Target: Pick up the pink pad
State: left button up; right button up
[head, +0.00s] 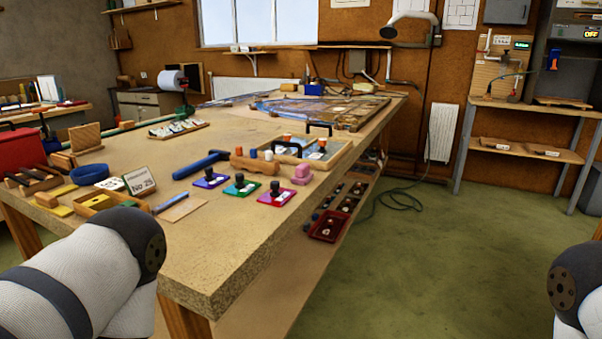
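A bright pink square pad (276,197) with a black knob standing on it lies near the right edge of the workbench in the head view. It is the nearest of a row with a green pad (242,188) and a purple pad (210,180), each with a dark knob. A paler pink block (302,174) sits just behind it, close to the bench edge. Parts of both my arms show in the lower corners, but neither gripper is in view. Nothing hides the pink pad except its own knob.
The workbench (240,255) has a bare front corner. A blue hammer (200,165), wooden block holder (254,163) and tray (325,157) lie behind the pads. A chisel-like tool (171,203) lies left. Open green floor (430,270) is to the right.

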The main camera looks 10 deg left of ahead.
aim_at(303, 175)
jog(key=i+l+u, duration=0.35)
jog(key=l, duration=0.3)
jog(key=i+l+u, duration=0.2)
jog(key=l, duration=0.15)
jog(key=l+u, duration=0.15)
jog(key=l, duration=0.2)
jog(key=i, duration=0.05)
